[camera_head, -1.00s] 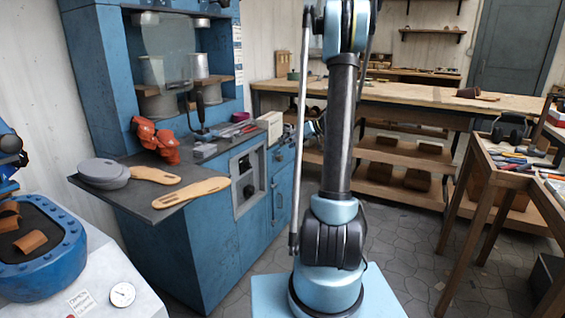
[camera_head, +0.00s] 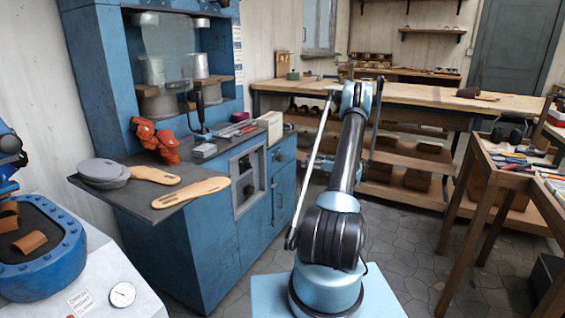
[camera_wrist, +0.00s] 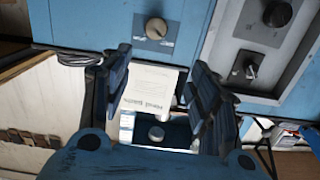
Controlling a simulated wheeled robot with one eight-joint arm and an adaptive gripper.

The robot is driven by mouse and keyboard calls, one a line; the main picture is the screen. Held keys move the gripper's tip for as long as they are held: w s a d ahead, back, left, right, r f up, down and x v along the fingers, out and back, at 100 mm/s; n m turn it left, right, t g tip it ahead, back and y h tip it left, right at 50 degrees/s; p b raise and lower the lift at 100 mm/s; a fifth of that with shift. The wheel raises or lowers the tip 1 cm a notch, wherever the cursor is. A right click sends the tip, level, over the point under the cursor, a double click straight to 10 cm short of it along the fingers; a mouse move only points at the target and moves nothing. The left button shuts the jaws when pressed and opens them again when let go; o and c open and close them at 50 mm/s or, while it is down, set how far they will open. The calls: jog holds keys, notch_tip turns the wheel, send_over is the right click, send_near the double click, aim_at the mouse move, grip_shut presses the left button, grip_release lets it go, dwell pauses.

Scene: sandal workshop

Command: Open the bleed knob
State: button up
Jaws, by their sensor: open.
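In the wrist view my gripper (camera_wrist: 160,62) is open, with its two dark blue fingers apart and nothing between them but the background. Ahead of the fingertips, a round beige knob (camera_wrist: 156,28) sits on a small grey-blue plate on a blue cabinet face. A dark knob (camera_wrist: 278,12) and a smaller dark knob (camera_wrist: 252,65) are on a grey panel to its right. Another round knob (camera_wrist: 156,133) shows low between the fingers, near a printed sheet (camera_wrist: 153,88). I cannot read which is the bleed knob. In the head view my gripper is hidden.
The blue cabinet (camera_head: 165,248) stands left of my arm. Its dark worktop (camera_head: 150,205) holds sandal soles, orange pieces and tools. A long bench (camera_head: 420,93) runs along the back. A tool table (camera_head: 490,165) is at right. The tiled floor (camera_head: 405,235) between them is clear.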

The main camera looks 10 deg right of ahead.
aim_at(282, 158)
jog(key=shift+t, duration=0.3)
jog(key=x, duration=0.5)
jog(key=f+x, duration=0.1)
jog(key=x, duration=0.5)
jog(key=f+x, duration=0.1)
jog(key=x, duration=0.4)
jog(key=shift+w+d, duration=0.1)
jog(key=shift+w, duration=0.3)
jog(key=shift+c, duration=0.2)
jog(key=c, duration=1)
